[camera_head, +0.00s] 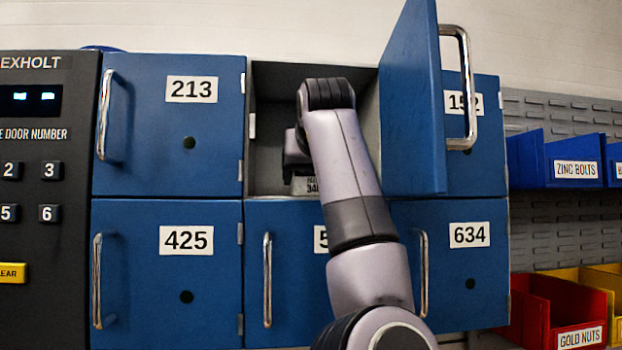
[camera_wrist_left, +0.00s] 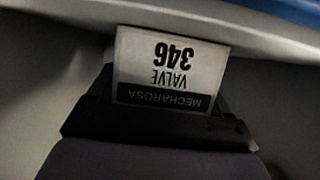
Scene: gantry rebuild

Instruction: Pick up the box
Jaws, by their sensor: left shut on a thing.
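The box (camera_wrist_left: 168,65) has a white label reading VALVE 346 above a black MECHAROSA band, upside down in the left wrist view. In the head view only a small part of its label (camera_head: 311,187) shows, low in the open compartment. My left gripper (camera_head: 297,165) is inside that compartment, mostly hidden by its own wrist. In the left wrist view its dark jaws (camera_wrist_left: 160,122) are shut on the box's near end. I cannot tell whether the box touches the compartment floor. My right gripper is in neither view.
The open compartment (camera_head: 270,120) has grey walls close around my arm. Its blue door (camera_head: 410,110) stands swung open at the right, partly covering door 152 (camera_head: 487,120). Shut doors 213 (camera_head: 215,130), 425 (camera_head: 215,270) and 634 (camera_head: 475,280) surround it. A keypad (camera_head: 45,240) is at the left.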

